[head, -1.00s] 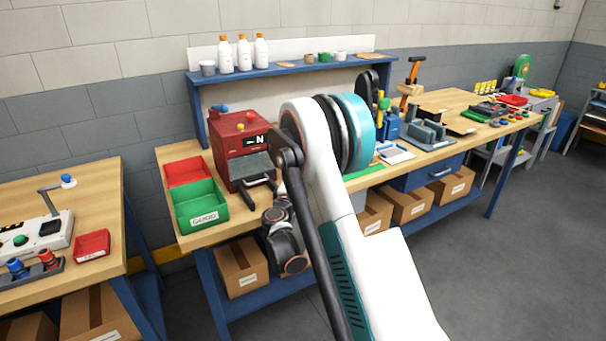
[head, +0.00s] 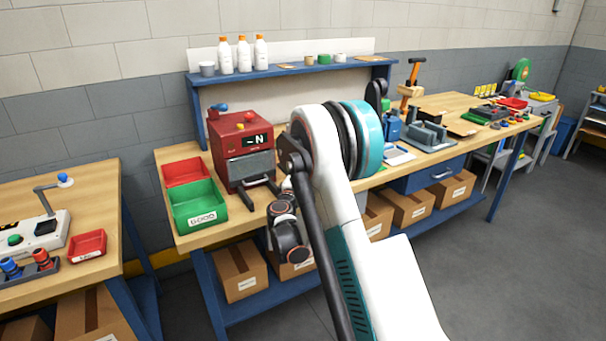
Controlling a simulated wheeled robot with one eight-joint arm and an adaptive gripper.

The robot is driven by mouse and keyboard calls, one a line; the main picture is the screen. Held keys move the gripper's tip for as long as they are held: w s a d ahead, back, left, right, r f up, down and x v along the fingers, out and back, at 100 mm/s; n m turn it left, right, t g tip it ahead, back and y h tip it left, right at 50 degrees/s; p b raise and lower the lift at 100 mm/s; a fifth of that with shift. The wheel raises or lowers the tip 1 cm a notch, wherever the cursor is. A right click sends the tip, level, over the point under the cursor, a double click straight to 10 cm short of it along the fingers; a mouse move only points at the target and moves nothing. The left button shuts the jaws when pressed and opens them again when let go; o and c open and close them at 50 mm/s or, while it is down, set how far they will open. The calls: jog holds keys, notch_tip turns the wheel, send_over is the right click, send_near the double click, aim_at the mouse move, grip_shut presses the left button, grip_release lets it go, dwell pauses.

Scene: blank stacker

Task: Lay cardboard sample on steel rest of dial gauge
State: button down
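My arm fills the middle of the head view and hides part of the bench behind it. My wrist joints show in front of the bench edge, beside the red machine, but I cannot make out the gripper's fingers or anything held. A dark rounded upright device (head: 375,95) stands partly behind my arm; it may be the dial gauge, but its face and steel rest cannot be seen. I cannot pick out the cardboard sample for certain. A flat brown piece (head: 369,57) lies on the blue shelf.
A red machine (head: 240,145) with a display stands left of my arm. Red (head: 184,171) and green (head: 197,207) bins sit at the bench's left end. Bottles stand on the shelf (head: 300,69). A grey fixture (head: 428,138) is to the right. Boxes (head: 240,272) are below.

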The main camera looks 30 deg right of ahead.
jog(key=shift+f, duration=0.35)
jog(key=c, duration=1.8)
grip_release()
jog(key=shift+r, duration=0.1)
